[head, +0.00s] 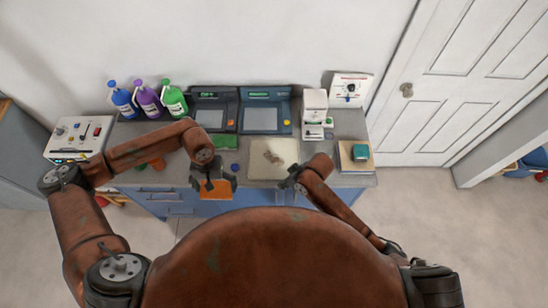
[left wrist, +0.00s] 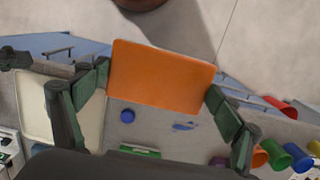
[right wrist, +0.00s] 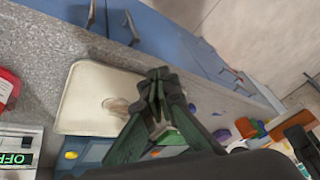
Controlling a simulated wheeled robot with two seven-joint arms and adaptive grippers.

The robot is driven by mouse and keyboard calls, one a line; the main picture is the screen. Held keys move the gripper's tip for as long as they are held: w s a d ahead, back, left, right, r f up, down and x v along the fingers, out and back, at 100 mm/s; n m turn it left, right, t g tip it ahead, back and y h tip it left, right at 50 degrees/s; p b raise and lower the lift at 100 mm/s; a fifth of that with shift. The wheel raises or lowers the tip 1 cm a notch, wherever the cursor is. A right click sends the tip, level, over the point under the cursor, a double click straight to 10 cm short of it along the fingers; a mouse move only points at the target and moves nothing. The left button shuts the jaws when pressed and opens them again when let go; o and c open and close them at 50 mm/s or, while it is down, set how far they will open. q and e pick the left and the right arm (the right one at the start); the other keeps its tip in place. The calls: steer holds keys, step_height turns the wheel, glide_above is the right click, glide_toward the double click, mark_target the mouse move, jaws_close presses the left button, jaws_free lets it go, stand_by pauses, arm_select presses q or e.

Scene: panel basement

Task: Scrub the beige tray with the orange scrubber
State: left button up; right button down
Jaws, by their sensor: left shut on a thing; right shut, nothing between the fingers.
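The beige tray (head: 286,172) lies on the counter near its front edge, with a brownish patch (head: 272,157) on it. It also shows in the right wrist view (right wrist: 85,92) and behind a finger in the left wrist view (left wrist: 32,105). My left gripper (head: 208,182) is shut on the orange scrubber (head: 216,189), whose broad face fills the space between the fingers in the left wrist view (left wrist: 160,74). It holds the scrubber left of the tray, by the counter's front edge. My right gripper (head: 288,180) is shut and empty near the tray's front right; its fingertips (right wrist: 160,85) meet.
Blue, purple and green bottles (head: 148,102) stand at the back left. Two screen devices (head: 264,120) and a white machine (head: 315,108) line the back. A green sponge-like block (head: 224,144) and a blue round item (head: 235,168) lie left of the tray. A teal item (head: 360,152) sits at right.

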mark_target(297, 159)
arm_select(q)
steer(key=shift+w+f, duration=0.1)
arm_select(e)
steer(key=w+n, duration=0.1)
steer(key=w, duration=0.1)
steer(key=w+a+f+n+g+h, duration=0.1)
steer(key=w, duration=0.1)
steer(key=w+f+h, duration=0.1)
steer(key=w, duration=0.1)
steer(key=shift+a+n+g, duration=0.2)
steer(key=shift+n+g, duration=0.2)
steer(key=w+d+r+h, duration=0.1)
steer(key=w+d, duration=0.1)
steer(key=w, duration=0.1)
steer(key=w+d+r+h, duration=0.1)
steer(key=w+d, duration=0.2)
steer(key=w, duration=0.1)
steer(key=w+d+r, duration=0.1)
steer(key=w+d, duration=0.2)
steer(key=shift+w+d+h, duration=0.1)
steer(key=shift+w+h, duration=0.05)
steer(key=shift+h, duration=0.25)
arm_select(q)
step_height(297, 159, down, 5)
steer(key=b, duration=0.5)
steer(key=shift+f, duration=0.1)
arm_select(e)
step_height(297, 159, down, 5)
steer(key=shift+r, duration=0.1)
